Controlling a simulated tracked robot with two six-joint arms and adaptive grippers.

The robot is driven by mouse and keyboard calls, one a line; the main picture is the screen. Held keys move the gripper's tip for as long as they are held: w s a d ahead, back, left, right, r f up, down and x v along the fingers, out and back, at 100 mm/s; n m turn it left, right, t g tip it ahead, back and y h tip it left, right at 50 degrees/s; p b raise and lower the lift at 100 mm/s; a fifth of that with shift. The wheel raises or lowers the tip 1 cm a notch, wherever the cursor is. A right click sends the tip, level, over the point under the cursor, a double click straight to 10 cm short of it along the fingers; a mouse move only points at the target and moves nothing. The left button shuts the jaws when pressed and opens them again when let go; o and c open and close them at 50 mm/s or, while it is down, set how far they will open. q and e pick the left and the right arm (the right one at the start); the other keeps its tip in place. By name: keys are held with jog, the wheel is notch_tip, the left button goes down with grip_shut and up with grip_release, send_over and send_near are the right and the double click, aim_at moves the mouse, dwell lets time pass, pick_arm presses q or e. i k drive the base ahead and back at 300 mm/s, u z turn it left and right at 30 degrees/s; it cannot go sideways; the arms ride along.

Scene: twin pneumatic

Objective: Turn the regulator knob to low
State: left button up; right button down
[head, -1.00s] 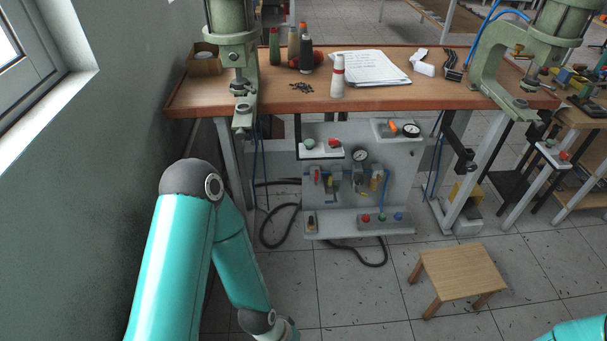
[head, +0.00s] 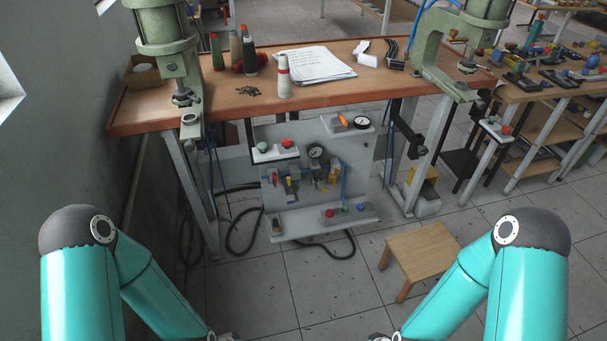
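The pneumatic panel (head: 300,205) stands under the bench. On its raised upper-right box sits an orange knob (head: 343,120) beside a round white gauge (head: 361,122). The orange knob looks like the regulator knob, but no label or low mark can be read at this size. A second gauge (head: 316,151) is lower on the panel above small valve fittings. Both of my arms come up from the bottom edge, left and right. Nothing of mine touches the panel.
The wooden bench (head: 245,103) with two green presses overhangs the panel. A small wooden stool (head: 420,258) stands on the floor in front, to the right. A black hose (head: 240,235) loops on the floor at left. Tiled floor before the panel is clear.

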aim_at(317, 176)
jog(key=u, duration=0.05)
jog(key=i, duration=1)
jog(key=z, duration=0.1)
